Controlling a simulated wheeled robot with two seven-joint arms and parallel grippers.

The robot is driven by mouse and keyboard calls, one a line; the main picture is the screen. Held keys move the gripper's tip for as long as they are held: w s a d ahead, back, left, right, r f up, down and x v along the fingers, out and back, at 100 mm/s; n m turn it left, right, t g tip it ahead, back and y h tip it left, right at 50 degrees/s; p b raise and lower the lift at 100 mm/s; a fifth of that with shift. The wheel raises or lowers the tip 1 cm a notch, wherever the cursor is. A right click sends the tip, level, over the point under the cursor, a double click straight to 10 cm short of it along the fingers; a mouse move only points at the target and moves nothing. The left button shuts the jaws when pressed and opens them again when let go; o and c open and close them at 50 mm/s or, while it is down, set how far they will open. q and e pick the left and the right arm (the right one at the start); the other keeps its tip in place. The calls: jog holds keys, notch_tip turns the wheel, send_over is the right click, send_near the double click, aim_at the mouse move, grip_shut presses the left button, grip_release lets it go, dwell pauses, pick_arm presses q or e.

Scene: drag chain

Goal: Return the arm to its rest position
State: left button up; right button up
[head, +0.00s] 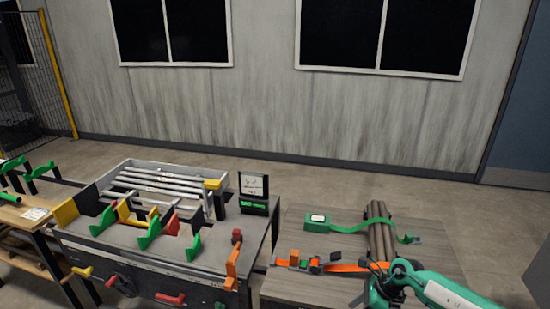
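My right arm (440,290) is teal and white and comes in from the lower right. Its dark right gripper (374,285) is low over the near end of a bundle of brown pipes (381,232), close to the right end of an orange strap (345,267). Whether its fingers touch the strap or the pipes, and whether they are open, is too small and partly hidden to tell. My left arm and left gripper are not in view.
The pipes lie on a wooden table (292,290) with a green strap (352,228) and its green case (317,222). To the left stands a workbench (150,262) with coloured holders, a tray of silver tubes (160,180) and a small display (254,190). Open floor lies behind.

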jog(key=w+a+f+m+t+y, duration=0.2)
jog(key=a+f+m+t+y, duration=0.35)
jog(key=f+m, duration=0.65)
jog(key=s+d+f+m+t+h, duration=0.25)
jog(key=s+f+m+h, duration=0.2)
jog(key=f+m, duration=0.4)
jog(key=s+d+f+m+t+h, duration=0.25)
jog(key=s+d+f+m, duration=0.2)
jog(key=f+m, duration=0.4)
jog(key=s+d+f+m+g+h, duration=0.2)
jog(key=s+f+m, duration=0.45)
jog(key=s, duration=0.45)
jog(key=s+d+f+m+g+h, duration=0.25)
jog(key=s+f+m, duration=0.35)
jog(key=s, duration=0.5)
jog(key=s+a+f+m+g, duration=0.1)
jog(key=s+f+m+g, duration=0.1)
jog(key=s, duration=0.9)
jog(key=s+a+f+m+g+h, duration=0.1)
jog(key=s+f+m+g, duration=0.2)
jog(key=s, duration=0.8)
jog(key=shift+a+f+m, duration=0.25)
jog(key=shift+f+m, duration=0.1)
jog(key=shift+f, duration=0.25)
